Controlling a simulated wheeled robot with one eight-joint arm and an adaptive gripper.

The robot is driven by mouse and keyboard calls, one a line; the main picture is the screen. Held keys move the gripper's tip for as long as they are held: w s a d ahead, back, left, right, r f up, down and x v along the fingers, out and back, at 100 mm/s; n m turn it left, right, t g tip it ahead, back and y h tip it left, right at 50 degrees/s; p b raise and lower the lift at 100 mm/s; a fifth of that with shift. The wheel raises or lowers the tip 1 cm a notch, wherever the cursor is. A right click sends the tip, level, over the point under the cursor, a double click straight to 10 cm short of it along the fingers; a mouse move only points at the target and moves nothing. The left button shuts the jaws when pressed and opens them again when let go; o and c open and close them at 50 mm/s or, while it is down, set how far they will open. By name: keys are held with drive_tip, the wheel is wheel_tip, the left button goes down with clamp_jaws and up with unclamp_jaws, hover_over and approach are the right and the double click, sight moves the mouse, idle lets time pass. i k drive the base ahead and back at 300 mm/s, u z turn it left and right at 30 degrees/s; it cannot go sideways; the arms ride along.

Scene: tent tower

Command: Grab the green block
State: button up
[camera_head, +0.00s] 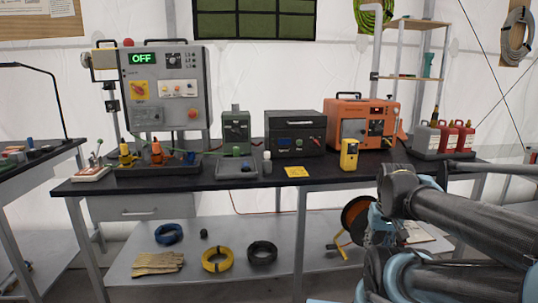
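I cannot pick out a plain green block with certainty. A dark green boxy unit (237,132) stands upright on the black workbench (330,177), left of the middle, behind a small grey tray (237,170). A small green piece also shows on the left table (72,147), too small to make out, at the left edge (17,151). My arm fills the lower right of the view, in front of the bench and apart from the green unit. My gripper does not show.
A grey control panel reading OFF (165,88), a dark box (294,133), an orange unit (361,120), a yellow meter (349,154) and red bottles (457,136) stand on the bench. Cable coils (217,259) and gloves (157,263) lie on the lower shelf.

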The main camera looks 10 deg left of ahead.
sight(236, 150)
drive_tip(key=z, duration=1.6)
drive_tip(key=k, duration=1.45)
drive_tip(key=u, duration=1.65)
drive_tip(key=i, duration=1)
